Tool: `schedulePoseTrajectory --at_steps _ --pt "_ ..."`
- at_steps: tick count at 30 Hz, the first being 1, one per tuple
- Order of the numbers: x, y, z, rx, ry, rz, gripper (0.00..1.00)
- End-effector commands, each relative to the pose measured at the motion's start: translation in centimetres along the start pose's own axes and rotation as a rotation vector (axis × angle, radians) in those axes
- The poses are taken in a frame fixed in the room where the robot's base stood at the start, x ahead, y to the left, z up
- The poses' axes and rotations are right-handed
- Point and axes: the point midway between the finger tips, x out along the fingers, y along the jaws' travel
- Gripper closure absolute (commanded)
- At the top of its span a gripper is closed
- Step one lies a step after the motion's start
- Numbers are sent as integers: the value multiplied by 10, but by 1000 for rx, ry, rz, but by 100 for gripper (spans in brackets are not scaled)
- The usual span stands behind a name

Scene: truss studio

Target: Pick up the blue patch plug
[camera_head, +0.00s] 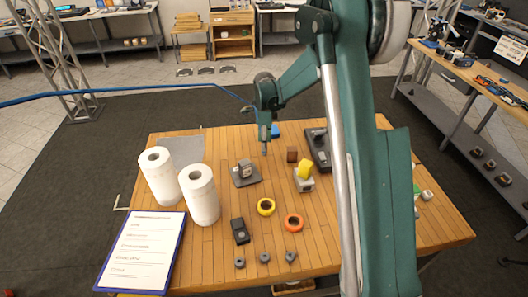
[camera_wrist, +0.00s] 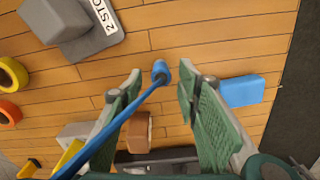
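My gripper (camera_head: 265,148) points down over the far part of the wooden table. In the wrist view my gripper (camera_wrist: 161,75) has its green-padded fingers wide apart. A blue cable passes in front of the left finger and ends in a small blue plug-like tip (camera_wrist: 160,72), seen between the fingertips with space on both sides. A blue block (camera_wrist: 243,90) lies right of the right finger, near the table edge; it also shows behind my gripper in the head view (camera_head: 275,131). I cannot tell for certain which of these is the patch plug.
Near the gripper are a brown block (camera_head: 292,154), a yellow piece on a grey base (camera_head: 304,170), a dark device (camera_head: 318,148) and a grey block on a plate (camera_head: 245,172). Paper rolls (camera_head: 200,196) stand at left. A blue cable (camera_head: 120,89) crosses the air from the left.

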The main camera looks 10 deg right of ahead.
Motion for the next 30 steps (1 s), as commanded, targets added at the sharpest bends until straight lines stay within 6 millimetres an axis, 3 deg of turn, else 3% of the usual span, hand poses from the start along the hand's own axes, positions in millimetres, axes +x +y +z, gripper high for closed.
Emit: schedulePoseTrajectory --at_steps 13,30 --pt "41 -2 1 0 0 0 67" --pt "44 -1 1 0 0 0 67"
